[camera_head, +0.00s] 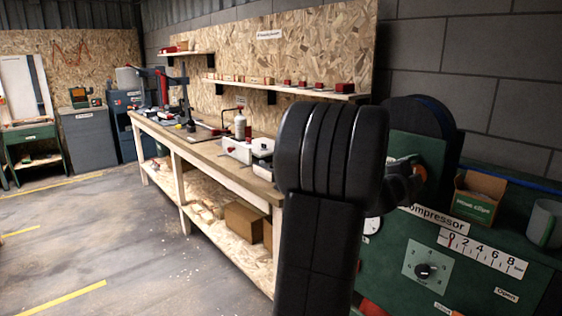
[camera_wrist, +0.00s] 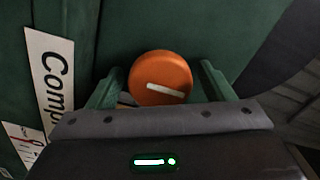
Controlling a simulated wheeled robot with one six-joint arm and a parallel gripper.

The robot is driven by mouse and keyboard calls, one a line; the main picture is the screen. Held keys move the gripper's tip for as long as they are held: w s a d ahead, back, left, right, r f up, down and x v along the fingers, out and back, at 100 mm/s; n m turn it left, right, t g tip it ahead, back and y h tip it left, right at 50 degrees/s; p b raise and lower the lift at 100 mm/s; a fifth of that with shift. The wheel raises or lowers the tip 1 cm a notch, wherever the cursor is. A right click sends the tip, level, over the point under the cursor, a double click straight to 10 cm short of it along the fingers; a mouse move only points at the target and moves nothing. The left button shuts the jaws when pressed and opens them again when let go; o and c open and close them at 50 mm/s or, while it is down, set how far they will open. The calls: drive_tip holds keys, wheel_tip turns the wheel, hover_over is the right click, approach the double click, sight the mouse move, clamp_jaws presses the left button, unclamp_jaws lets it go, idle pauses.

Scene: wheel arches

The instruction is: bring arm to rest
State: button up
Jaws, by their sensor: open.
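My arm (camera_head: 325,170) rises black through the middle of the head view and hides part of the bench and compressor. My gripper (camera_wrist: 161,70) is open in the wrist view, one green finger on each side. A round orange knob (camera_wrist: 160,76) with a white bar mark shows between the fingers, on a green panel. I cannot tell whether the fingers touch it. In the head view the gripper is mostly hidden beside the green compressor panel (camera_head: 465,262).
The compressor carries a dial (camera_head: 424,271), a number scale (camera_head: 482,252), a small carton (camera_head: 480,197) and a grey mug (camera_head: 545,223). A long workbench (camera_head: 180,138) with tools runs along the wall to the left. The floor (camera_head: 130,235) at left is clear.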

drive_tip(key=v, duration=1.3)
drive_tip(key=x, duration=1.3)
drive_tip(key=shift+w+d+r+n+p, duration=0.1)
drive_tip(key=shift+r+n+p, duration=0.05)
drive_tip(key=shift+n+p, duration=0.3)
drive_tip(key=shift+r+n+p, duration=0.1)
drive_tip(key=shift+n+p, duration=0.6)
drive_tip(key=shift+n, duration=0.35)
drive_tip(key=n+p, duration=0.2)
drive_tip(key=n, duration=0.1)
drive_tip(key=n+p, duration=0.4)
drive_tip(key=n, duration=0.2)
drive_tip(key=shift+s+a+f, duration=0.2)
drive_tip(key=shift+s+a, duration=0.05)
drive_tip(key=shift+a, duration=0.2)
drive_tip(key=shift+s+a, duration=0.45)
